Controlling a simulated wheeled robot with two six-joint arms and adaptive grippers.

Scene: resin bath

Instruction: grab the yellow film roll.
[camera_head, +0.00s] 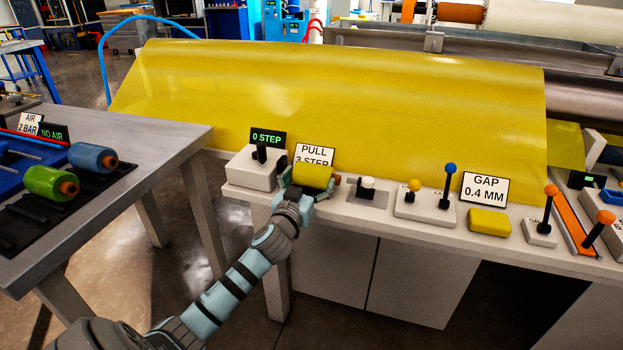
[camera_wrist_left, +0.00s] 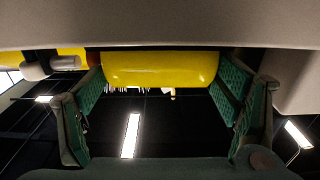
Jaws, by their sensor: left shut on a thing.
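The yellow film roll (camera_head: 313,177) sits at the front edge of the long bench in the head view, under the PULL 3 STEP sign (camera_head: 314,155). An orange-brown end of its core shows at its right. My left gripper (camera_head: 306,186) has its fingers at the two ends of the roll. In the left wrist view the yellow roll (camera_wrist_left: 160,69) lies crosswise between the green finger pads, and my left gripper (camera_wrist_left: 161,85) is shut on it. I cannot tell whether the roll still touches the bench. My right gripper is in neither view.
A large yellow film sheet (camera_head: 330,95) hangs behind the bench (camera_head: 380,213). Levers, a yellow block (camera_head: 489,222) and a GAP sign (camera_head: 483,188) stand to the right. A grey side table (camera_head: 160,150) at left bears a green roll (camera_head: 48,182) and a blue roll (camera_head: 92,157).

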